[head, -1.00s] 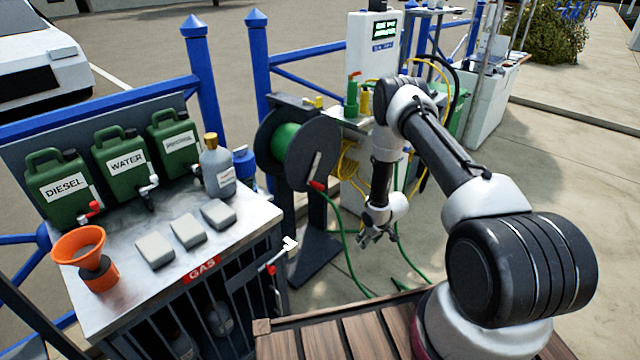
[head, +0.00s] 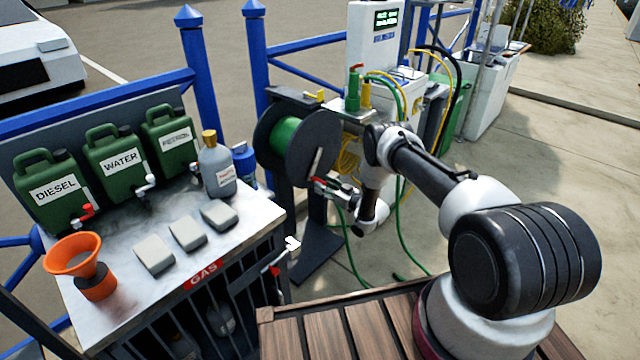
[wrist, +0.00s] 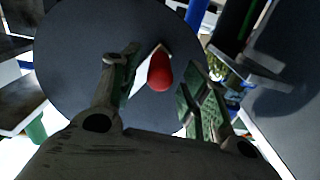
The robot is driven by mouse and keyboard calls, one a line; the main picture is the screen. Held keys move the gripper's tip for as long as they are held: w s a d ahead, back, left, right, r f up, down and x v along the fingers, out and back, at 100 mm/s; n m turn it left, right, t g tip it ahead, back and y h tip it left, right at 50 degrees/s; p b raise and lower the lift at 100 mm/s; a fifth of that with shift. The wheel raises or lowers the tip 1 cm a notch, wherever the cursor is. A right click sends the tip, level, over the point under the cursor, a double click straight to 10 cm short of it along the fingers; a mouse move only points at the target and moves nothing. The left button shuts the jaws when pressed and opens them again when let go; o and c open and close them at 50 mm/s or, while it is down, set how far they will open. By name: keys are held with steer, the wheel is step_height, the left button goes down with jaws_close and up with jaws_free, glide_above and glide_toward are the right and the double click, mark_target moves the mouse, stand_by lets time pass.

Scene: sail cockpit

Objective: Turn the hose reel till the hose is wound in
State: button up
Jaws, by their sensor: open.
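The hose reel (head: 318,142) has dark round side plates, with green hose (head: 287,136) wound on its drum. A light crank arm on its near plate ends in a red handle, which shows in the wrist view as a red knob (wrist: 160,72). My gripper (head: 328,186) is at the crank end in the head view and largely covers the handle there. In the wrist view my gripper (wrist: 155,80) is open, with one finger on each side of the red knob. I cannot tell whether a finger touches it. Green hose (head: 350,250) hangs below the reel to the ground.
A metal cabinet (head: 125,285) at the left bears green jugs, an orange funnel (head: 75,255) and a grey bottle (head: 217,170). A white pedestal with a display (head: 386,20) stands behind my arm. Blue railing (head: 195,60) runs behind the reel. Wooden decking (head: 340,335) is in front.

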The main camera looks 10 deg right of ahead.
steer(key=shift+x, duration=1.45)
jaws_close()
